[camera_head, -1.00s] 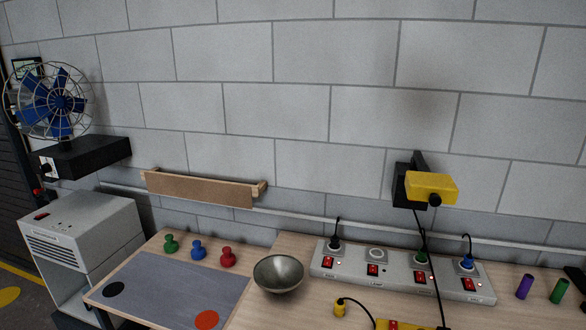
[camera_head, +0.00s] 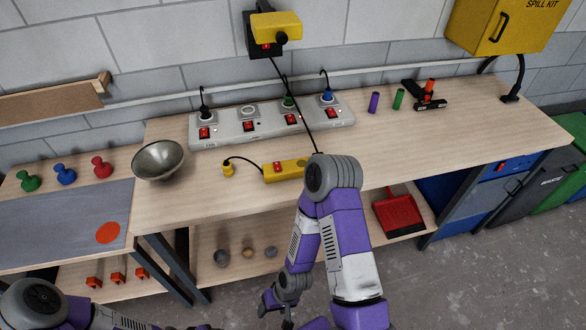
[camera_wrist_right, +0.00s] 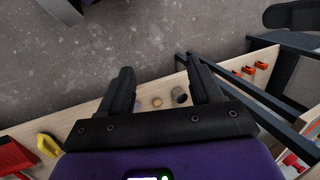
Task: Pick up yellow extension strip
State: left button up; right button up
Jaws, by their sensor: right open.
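The yellow extension strip (camera_head: 285,170) lies on the wooden table in the head view, right of the yellow plug (camera_head: 228,169) on its black cord. It has a red switch, and my right arm hides its right end. My right gripper (camera_head: 276,306) hangs below and in front of the table edge, well apart from the strip. The right wrist view shows its two black fingers (camera_wrist_right: 163,85) spread with nothing between them; the floor and lower shelf lie beyond. My left gripper is out of view; only part of my left arm shows at bottom left.
A long grey power strip (camera_head: 270,121) stands behind the yellow strip. A metal bowl (camera_head: 158,160) is to its left. A yellow box (camera_head: 276,26) hangs on the wall above, its black cord running down to the table. A red dustpan (camera_head: 398,212) lies below. The table's right part is fairly clear.

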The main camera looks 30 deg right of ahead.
aim_at(292, 168)
jog(key=u, duration=0.5)
jog(key=k, duration=0.1)
jog(key=z, duration=1.2)
